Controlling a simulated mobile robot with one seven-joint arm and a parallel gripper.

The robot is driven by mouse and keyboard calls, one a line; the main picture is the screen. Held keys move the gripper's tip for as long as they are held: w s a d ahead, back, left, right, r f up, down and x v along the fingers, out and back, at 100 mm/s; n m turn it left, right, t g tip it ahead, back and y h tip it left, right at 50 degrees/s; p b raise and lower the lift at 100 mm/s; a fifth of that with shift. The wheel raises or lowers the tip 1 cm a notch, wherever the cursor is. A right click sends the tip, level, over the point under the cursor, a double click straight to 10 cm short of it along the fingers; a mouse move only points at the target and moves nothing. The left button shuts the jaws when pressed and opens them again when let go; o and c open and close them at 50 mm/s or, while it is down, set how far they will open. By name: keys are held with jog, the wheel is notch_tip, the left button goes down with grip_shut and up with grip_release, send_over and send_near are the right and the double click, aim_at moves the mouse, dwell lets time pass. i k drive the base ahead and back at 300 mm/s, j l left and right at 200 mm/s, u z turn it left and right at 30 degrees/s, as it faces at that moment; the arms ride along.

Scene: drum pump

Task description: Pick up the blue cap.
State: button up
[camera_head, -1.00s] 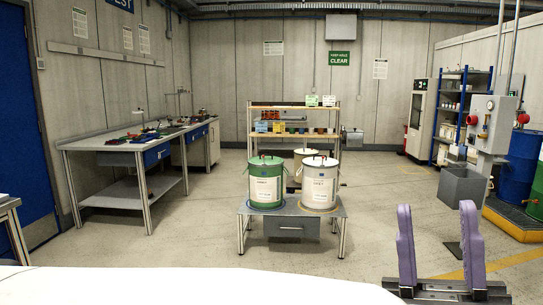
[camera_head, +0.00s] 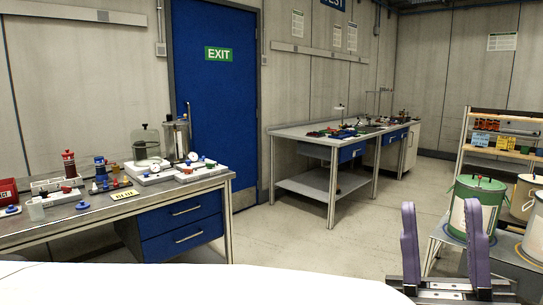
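My gripper (camera_head: 441,206) stands at the lower right of the head view, with its two purple fingers upright and wide apart. It is open and nothing shows between the fingers. Several small blue items are on the left workbench (camera_head: 222,180), far from my gripper. One small blue piece (camera_head: 82,205) lies near the bench's front, and another blue piece (camera_head: 12,210) lies at the far left. They are too small to tell which, if any, is the blue cap.
A second workbench (camera_head: 292,131) stands along the wall past the blue exit door (camera_head: 215,90). A green drum (camera_head: 480,190) is at right. Floor between is clear.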

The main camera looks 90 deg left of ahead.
aim_at(83, 206)
jog(key=u, duration=3.8)
